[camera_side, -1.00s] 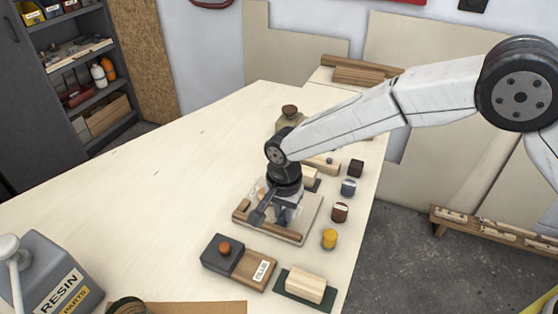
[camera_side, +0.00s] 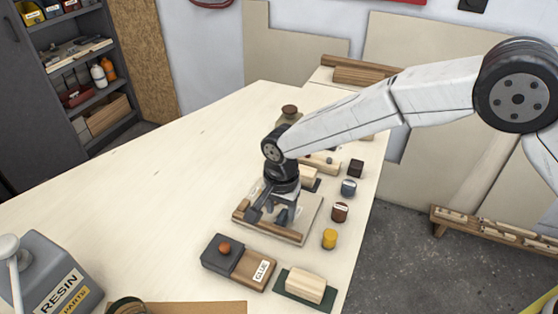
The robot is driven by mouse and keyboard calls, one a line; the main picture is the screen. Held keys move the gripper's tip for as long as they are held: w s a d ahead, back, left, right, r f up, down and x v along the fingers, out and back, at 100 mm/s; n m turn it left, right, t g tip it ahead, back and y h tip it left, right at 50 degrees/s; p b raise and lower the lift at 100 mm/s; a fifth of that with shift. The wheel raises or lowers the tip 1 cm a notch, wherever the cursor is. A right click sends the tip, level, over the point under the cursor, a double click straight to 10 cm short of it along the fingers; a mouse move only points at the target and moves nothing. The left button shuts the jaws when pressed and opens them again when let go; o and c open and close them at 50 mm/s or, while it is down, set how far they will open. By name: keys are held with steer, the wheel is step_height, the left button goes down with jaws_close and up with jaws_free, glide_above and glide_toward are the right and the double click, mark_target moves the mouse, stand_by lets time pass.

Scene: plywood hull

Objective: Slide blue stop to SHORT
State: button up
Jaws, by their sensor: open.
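My gripper (camera_side: 284,214) points down over a flat pale board (camera_side: 310,219) with a wooden rail (camera_side: 272,228) along its front edge. The jaws are open and low, close to the board; I cannot tell whether they touch anything. Blue-grey shapes show around the fingertips, but I cannot separate a blue stop from the fingers there. No SHORT mark is readable. A small blue-grey cylinder (camera_side: 348,187) stands apart on the table, right of the board.
A dark block with an orange knob (camera_side: 224,249), a GLUE-labelled wooden block (camera_side: 258,269) and a pale block (camera_side: 305,286) lie in front. Yellow (camera_side: 329,239), red-brown (camera_side: 340,212) and dark (camera_side: 356,168) pieces line the right side. The table's left (camera_side: 150,200) is clear.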

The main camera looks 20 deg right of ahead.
mark_target(281, 213)
steer(key=shift+r, duration=3.75)
steer(key=shift+d, duration=0.5)
steer(key=s+d+r+n+t, duration=0.1)
steer(key=s+d+n, duration=0.25)
steer(key=d, duration=0.75)
steer(key=s+d+r+n+t, duration=0.1)
steer(key=s+d+n, duration=0.3)
steer(key=d, duration=0.8)
steer(key=s+d+f+n, duration=0.1)
steer(key=s+d, duration=0.5)
steer(key=s, duration=0.3)
steer(key=shift+s+f+t, duration=0.25)
steer(key=shift+f+t, duration=0.05)
steer(key=shift+f, duration=0.1)
